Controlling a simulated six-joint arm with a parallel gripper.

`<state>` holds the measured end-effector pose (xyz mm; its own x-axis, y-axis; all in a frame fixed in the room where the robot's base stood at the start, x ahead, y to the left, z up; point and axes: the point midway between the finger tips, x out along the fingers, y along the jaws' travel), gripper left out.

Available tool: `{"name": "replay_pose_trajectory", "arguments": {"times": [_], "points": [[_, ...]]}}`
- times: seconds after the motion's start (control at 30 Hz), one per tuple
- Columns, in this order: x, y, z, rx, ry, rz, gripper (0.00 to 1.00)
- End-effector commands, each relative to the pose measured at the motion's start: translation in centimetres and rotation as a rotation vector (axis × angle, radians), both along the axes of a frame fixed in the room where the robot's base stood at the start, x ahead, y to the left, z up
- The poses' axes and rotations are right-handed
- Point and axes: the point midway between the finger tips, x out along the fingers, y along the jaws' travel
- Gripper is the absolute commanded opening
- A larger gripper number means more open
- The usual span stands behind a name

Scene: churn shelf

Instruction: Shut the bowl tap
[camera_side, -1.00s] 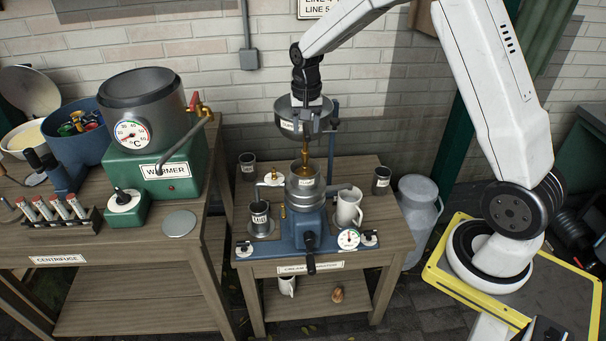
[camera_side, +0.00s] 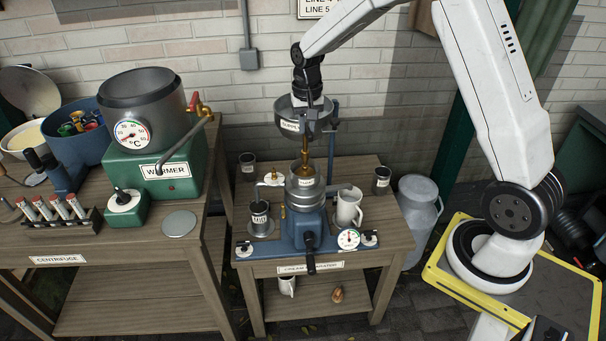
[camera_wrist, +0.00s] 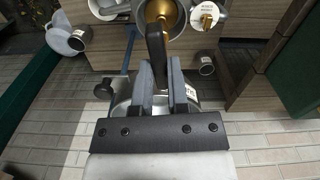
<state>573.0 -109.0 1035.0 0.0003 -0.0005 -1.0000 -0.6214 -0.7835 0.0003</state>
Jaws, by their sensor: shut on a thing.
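The supply bowl (camera_side: 287,125) is a grey metal bowl held on a post above the separator (camera_side: 308,222). My gripper (camera_side: 316,122) is at the front of the bowl in the side view. In the wrist view my gripper (camera_wrist: 163,72) is shut on the dark tap lever (camera_wrist: 155,42), which stands out from the brass tap. Whether liquid runs from the tap is too small to tell.
A white mug (camera_side: 349,208) and a dark labelled cup (camera_side: 260,217) stand either side of the separator. More dark cups (camera_side: 382,180) stand on the table. A milk can (camera_side: 418,215) is on the floor at right. The warmer (camera_side: 150,185) is on the left table.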

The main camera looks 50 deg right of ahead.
Motion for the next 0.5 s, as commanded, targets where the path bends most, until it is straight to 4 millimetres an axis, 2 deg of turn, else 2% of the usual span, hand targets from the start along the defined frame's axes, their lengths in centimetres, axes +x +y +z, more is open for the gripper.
{"name": "replay_pose_trajectory", "arguments": {"times": [0.5], "points": [[-0.38,-0.69,0.03,0.002,0.001,0.429,0.00]]}}
